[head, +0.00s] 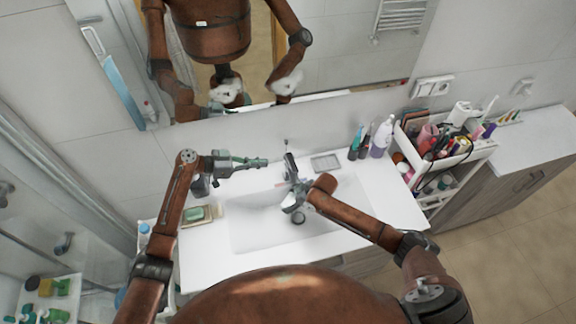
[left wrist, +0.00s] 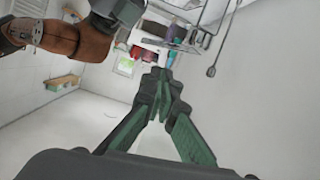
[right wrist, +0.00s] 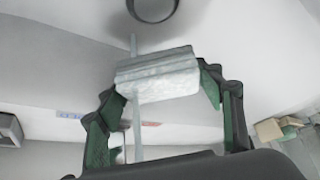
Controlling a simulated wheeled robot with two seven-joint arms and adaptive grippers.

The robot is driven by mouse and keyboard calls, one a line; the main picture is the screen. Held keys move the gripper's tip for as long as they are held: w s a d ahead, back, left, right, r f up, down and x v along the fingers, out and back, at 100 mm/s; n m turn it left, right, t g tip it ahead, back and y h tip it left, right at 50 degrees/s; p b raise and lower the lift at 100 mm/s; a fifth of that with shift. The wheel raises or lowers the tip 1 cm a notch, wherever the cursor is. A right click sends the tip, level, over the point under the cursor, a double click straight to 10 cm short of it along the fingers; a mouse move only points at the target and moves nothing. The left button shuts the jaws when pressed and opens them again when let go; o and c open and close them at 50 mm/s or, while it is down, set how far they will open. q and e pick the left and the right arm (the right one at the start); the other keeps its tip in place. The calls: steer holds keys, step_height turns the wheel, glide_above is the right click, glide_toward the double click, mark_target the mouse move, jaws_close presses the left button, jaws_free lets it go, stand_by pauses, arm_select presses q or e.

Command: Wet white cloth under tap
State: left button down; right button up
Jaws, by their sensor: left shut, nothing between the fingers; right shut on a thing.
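The white cloth (right wrist: 158,80) is a small folded piece held between the fingers of my right gripper (right wrist: 160,85). In the head view my right gripper (head: 294,203) is low over the sink basin (head: 250,222), just in front of the tap (head: 290,162). A thin, pale vertical strip that looks like running water (right wrist: 137,135) meets the cloth in the right wrist view. My left gripper (head: 262,162) is shut and empty, just left of the tap. Its closed fingers also show in the left wrist view (left wrist: 160,82).
A soap dish with green soap (head: 196,213) sits left of the basin. Bottles (head: 382,138) stand at the counter's back right. A cart full of cosmetics (head: 447,150) is to the right. A mirror (head: 330,45) hangs behind. The drain (right wrist: 153,8) shows beyond the cloth.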

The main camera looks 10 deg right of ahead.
arm_select(q)
step_height(320, 180, up, 3)
steer(key=g, duration=0.1)
glide_above(292, 162)
steer(key=s+a, duration=0.3)
steer(key=f, duration=0.6)
steer(key=shift+s+d+h, duration=0.1)
steer(key=shift+d+h, duration=0.3)
